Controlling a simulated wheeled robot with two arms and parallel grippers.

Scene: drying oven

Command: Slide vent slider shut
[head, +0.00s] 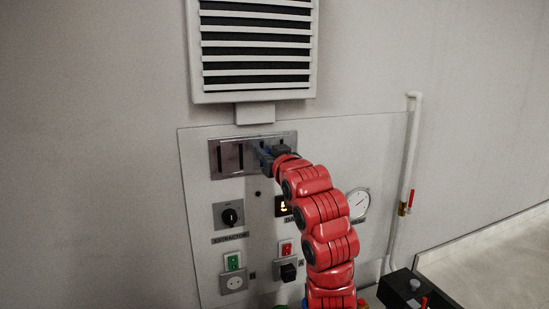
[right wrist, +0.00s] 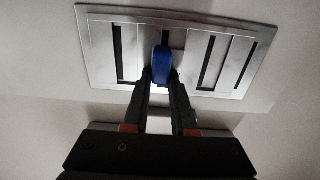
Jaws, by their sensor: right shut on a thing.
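The vent slider (head: 230,156) is a grey metal plate with dark vertical slots, set in the upper part of the wall panel. It also shows in the right wrist view (right wrist: 102,46), with some slots dark on both sides of its blue knob (right wrist: 161,66). My right gripper (head: 268,157) reaches up to the slider's middle. Its fingers (right wrist: 161,80) are shut on the blue knob, one on each side. In the head view the knob is mostly hidden by the gripper. My left gripper is not in view.
A louvred grille (head: 256,50) sits above the panel. Below the slider are a black rotary knob (head: 230,216), a lit display (head: 283,206), green and red switches and a round gauge (head: 357,203). A white pipe (head: 408,150) with a red valve handle runs at the right.

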